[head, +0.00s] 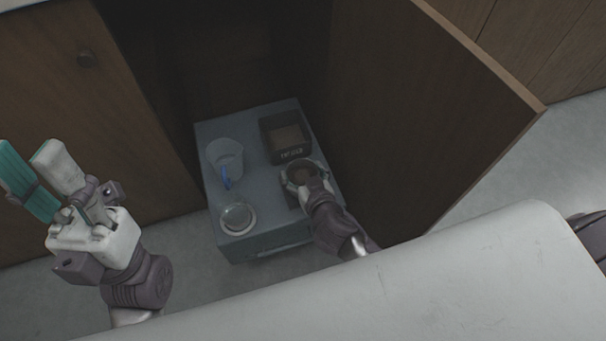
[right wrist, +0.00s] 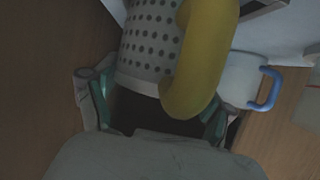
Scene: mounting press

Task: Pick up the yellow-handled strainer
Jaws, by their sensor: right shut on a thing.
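The strainer (right wrist: 150,45) has a white body with rows of holes and a thick yellow handle (right wrist: 200,60). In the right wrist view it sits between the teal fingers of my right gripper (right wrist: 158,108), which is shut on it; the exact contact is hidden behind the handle.
The grey drawer unit (head: 264,239) stands inside the open cabinet. On it are a clear jug with a blue handle (head: 224,157), a dark labelled box (head: 284,136) and a round glass dish (head: 238,218). The open wooden door (head: 430,110) rises close to my right arm.

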